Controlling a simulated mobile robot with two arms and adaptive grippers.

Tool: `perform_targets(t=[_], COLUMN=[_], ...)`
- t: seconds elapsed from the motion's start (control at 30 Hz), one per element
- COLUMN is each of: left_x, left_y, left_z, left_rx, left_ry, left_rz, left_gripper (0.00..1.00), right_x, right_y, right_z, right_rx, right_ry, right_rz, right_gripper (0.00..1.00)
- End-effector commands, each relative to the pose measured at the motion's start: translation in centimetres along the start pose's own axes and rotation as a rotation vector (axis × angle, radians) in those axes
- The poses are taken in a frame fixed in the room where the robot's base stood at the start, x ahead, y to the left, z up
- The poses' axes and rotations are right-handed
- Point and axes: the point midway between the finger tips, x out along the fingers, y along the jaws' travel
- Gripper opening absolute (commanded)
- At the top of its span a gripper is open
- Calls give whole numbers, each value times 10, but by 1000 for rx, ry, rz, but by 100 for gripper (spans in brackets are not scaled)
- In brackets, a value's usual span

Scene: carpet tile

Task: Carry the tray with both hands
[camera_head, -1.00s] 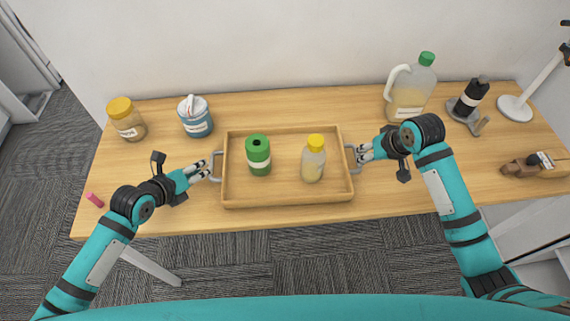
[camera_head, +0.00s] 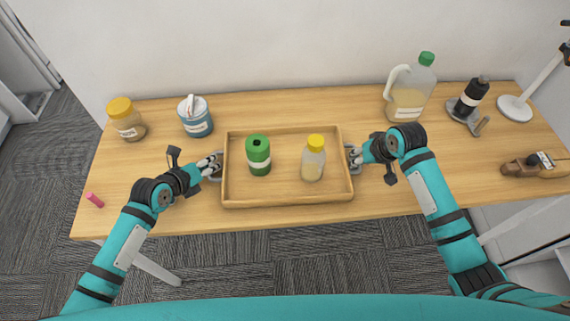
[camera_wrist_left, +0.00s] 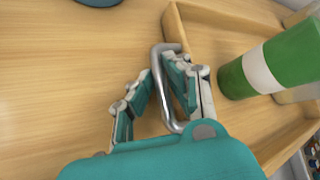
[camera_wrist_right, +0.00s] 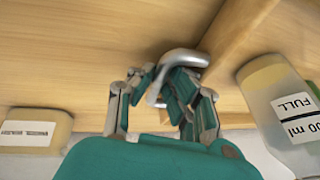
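The wooden tray (camera_head: 288,203) lies flat on the table with a metal handle at each end. Inside it stand a green can with a white band (camera_head: 258,155) and a yellow-capped bottle (camera_head: 313,160). My left gripper (camera_head: 213,165) is at the left handle (camera_wrist_left: 161,90); its fingers are apart, with the handle bar between them. My right gripper (camera_head: 355,157) is at the right handle (camera_wrist_right: 182,58), its fingers also apart around the bar. The fingers partly hide both handles in the head view.
A yellow-lidded jar (camera_head: 126,120) and a blue tin (camera_head: 195,118) stand back left. A large jug (camera_head: 408,95), a dark bottle (camera_head: 472,97) and a lamp base (camera_head: 515,108) stand back right. A wood plane (camera_head: 535,166) lies far right, a pink piece (camera_head: 95,200) far left.

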Motion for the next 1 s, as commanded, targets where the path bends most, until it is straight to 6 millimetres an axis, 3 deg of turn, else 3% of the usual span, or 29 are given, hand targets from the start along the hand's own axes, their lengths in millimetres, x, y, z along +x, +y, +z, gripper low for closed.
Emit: perform_targets(t=[0.53,1.0], left_x=[-3,-28], left_y=[-2,-25], left_z=[4,30], left_rx=[0,0], left_ry=[-3,-3], left_rz=[0,1], left_gripper=[0,0], right_x=[-4,-44], right_y=[1,-7], right_z=[-3,-19], right_rx=[3,4], right_ry=[3,3], right_rz=[3,4], right_gripper=[0,0])
